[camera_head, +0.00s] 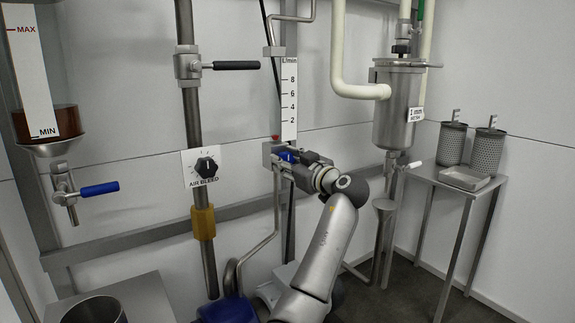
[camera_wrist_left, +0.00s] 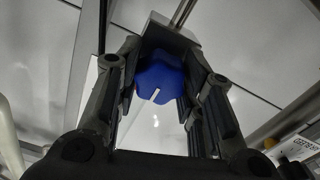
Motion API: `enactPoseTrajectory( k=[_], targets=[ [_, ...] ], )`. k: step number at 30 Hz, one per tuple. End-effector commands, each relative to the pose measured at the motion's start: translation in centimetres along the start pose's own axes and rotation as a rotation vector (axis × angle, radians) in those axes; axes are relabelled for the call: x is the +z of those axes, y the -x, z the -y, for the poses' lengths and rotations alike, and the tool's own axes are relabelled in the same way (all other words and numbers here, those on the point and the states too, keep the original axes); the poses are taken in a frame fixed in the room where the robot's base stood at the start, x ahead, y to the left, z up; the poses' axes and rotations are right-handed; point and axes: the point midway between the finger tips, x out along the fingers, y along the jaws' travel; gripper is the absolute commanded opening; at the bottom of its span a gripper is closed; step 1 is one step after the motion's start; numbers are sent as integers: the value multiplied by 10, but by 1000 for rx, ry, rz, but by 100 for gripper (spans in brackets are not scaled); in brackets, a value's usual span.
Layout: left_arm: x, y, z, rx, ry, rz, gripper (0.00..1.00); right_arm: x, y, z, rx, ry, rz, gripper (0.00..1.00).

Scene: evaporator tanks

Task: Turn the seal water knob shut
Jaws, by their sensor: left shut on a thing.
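The seal water knob is a blue lobed knob (camera_wrist_left: 160,76) with a white pointer mark, seen between the fingers in the left wrist view. In the head view a bit of the blue knob (camera_head: 287,156) shows at the foot of the flow scale, mostly hidden by my gripper. My left gripper (camera_head: 290,158) is shut on the knob, with one finger on each side of it; it also shows in the left wrist view (camera_wrist_left: 165,95). The white pointer mark points toward the bottom of the wrist picture, slightly left. My right gripper is not in view.
The flow scale (camera_head: 289,95) rises above the knob. A black air bleed knob (camera_head: 206,165) and a black-handled valve (camera_head: 236,65) are to the left. A steel strainer vessel (camera_head: 398,105) stands to the right, beside a small table (camera_head: 445,178) with mesh baskets.

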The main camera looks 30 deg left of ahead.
Motion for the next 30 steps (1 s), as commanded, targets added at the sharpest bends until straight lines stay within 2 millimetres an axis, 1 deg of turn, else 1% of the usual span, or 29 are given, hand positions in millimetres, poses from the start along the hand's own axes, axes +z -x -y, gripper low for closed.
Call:
enactPoseTrajectory(
  k=[1,14,15,19,27,30],
  targets=[
    [4,1,1,-3,3,7,12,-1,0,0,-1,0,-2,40],
    [4,1,0,-3,10,7,12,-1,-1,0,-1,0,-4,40],
    [4,1,0,-3,10,7,41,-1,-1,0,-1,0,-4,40],
    [3,1,0,-2,10,5,58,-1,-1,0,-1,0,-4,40],
    [1,0,0,-1,11,2,58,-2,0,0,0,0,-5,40],
    [1,4,0,1,11,2,58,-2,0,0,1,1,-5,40]
  ],
)
